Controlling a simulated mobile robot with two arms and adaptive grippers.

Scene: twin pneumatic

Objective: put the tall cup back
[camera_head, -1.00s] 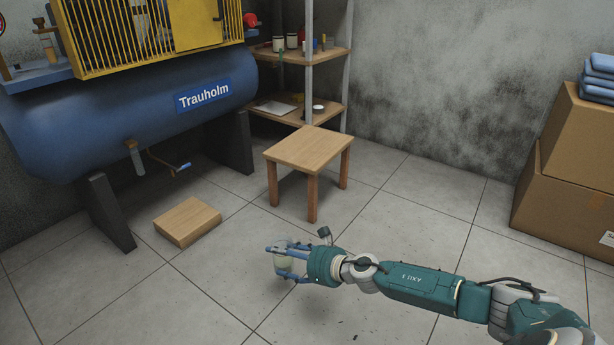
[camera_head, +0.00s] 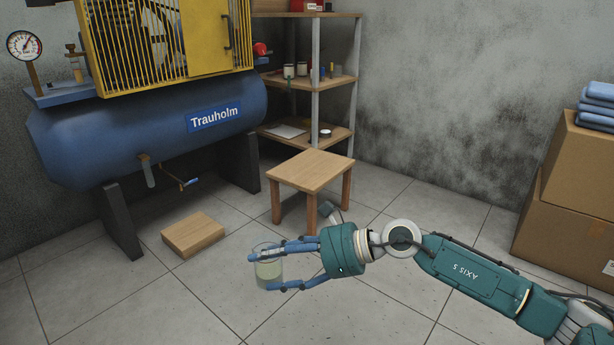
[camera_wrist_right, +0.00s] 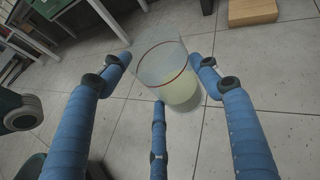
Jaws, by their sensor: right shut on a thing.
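The tall cup (camera_head: 268,270) is a clear cup with pale greenish liquid low inside. In the right wrist view the cup (camera_wrist_right: 182,92) shows a thin red line around it and leans in the picture. My right gripper (camera_head: 262,272) has its blue fingers closed around the cup and holds it above the tiled floor. The fingers (camera_wrist_right: 165,85) reach to the cup's sides in the wrist view. My left gripper is not in view.
A small wooden stool (camera_head: 312,172) stands behind the cup. A flat wooden block (camera_head: 193,234) lies on the floor by the blue compressor tank (camera_head: 150,140). Corner shelves (camera_head: 300,80) hold several small containers. Cardboard boxes (camera_head: 570,215) stand at the right. The front floor is open.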

